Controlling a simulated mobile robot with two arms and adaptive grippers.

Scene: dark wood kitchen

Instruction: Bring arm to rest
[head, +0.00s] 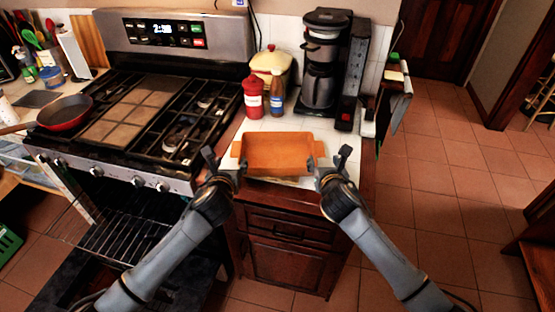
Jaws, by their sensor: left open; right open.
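My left gripper (222,160) is open at the left end of an orange baking dish (278,154). My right gripper (332,162) is open at the right end of the same dish. Both grippers hold nothing that I can see, and I cannot tell whether their fingers touch the dish. The dish looks empty and rests on the white counter (240,127), close to its front edge. Both of my arms reach forward from the lower part of the view.
The oven below the stove (150,116) stands open with its wire rack (110,222) pulled out, left of my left arm.

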